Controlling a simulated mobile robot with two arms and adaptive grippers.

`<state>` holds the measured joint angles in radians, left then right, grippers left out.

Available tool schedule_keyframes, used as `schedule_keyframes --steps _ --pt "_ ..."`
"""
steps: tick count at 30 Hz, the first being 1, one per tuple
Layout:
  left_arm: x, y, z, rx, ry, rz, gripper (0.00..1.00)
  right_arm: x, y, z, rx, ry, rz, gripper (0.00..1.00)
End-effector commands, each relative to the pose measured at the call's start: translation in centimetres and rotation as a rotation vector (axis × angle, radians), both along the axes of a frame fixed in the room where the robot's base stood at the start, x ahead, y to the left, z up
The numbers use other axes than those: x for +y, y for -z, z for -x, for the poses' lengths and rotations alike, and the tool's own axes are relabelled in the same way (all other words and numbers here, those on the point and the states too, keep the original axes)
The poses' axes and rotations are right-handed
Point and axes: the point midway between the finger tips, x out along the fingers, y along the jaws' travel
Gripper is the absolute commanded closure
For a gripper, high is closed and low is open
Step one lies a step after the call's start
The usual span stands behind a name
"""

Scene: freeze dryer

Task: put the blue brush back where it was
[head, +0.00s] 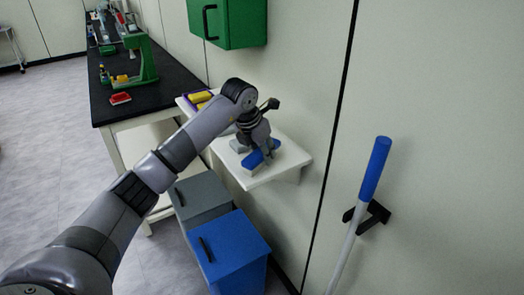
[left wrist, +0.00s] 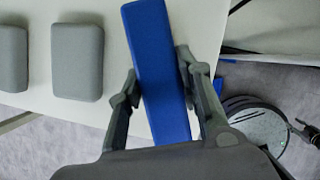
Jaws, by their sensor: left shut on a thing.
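The blue brush (head: 253,160) is a long blue block on the white wall shelf (head: 290,162). It also shows in the left wrist view (left wrist: 155,40), running lengthwise between the fingers. My left gripper (head: 262,148) points down at the shelf and is shut on the brush; in the left wrist view its fingers (left wrist: 158,72) press on both long sides. The brush lies at or just above the shelf top; I cannot tell whether it touches. The arm hides part of the shelf. My right gripper is not in view.
Grey blocks (left wrist: 77,60) lie left of the brush on the shelf. Yellow items (head: 200,98) sit at the shelf's far end. A green cabinet (head: 228,22) hangs above. Grey (head: 203,195) and blue (head: 232,250) bins stand below. A blue-handled pole (head: 375,170) hangs at right.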

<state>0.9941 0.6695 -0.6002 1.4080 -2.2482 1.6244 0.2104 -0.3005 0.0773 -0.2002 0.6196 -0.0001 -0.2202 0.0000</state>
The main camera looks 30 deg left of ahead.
Motion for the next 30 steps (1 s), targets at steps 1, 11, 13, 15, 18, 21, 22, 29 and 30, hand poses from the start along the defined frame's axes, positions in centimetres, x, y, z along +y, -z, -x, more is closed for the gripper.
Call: schedule_keyframes --steps 1,11,13,15,18,21,22,29,30 --pt "0.0 -0.1 0.0 -0.002 0.0 0.0 0.94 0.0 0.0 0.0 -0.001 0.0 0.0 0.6" --pt "0.0 0.1 0.0 0.001 0.0 0.0 0.61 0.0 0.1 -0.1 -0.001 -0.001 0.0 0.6" --pt "0.0 0.1 0.0 0.001 0.0 0.0 0.56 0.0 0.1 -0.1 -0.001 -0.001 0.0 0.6" --pt "0.0 0.1 0.0 0.001 0.0 0.0 0.52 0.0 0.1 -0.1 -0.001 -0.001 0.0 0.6" --pt "0.0 0.1 0.0 0.001 0.0 0.0 0.48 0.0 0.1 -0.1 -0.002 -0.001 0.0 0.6" --pt "0.0 0.1 0.0 0.0 0.0 0.0 0.48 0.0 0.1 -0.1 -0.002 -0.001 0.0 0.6" --pt "0.0 0.1 0.0 0.0 0.0 0.0 0.48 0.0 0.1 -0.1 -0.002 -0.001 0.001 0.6" --pt "0.0 -0.6 0.1 -0.003 0.0 0.0 0.48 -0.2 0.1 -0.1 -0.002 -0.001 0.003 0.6" --pt "0.1 -1.0 0.3 -0.003 0.0 0.0 0.48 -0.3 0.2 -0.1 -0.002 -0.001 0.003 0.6"
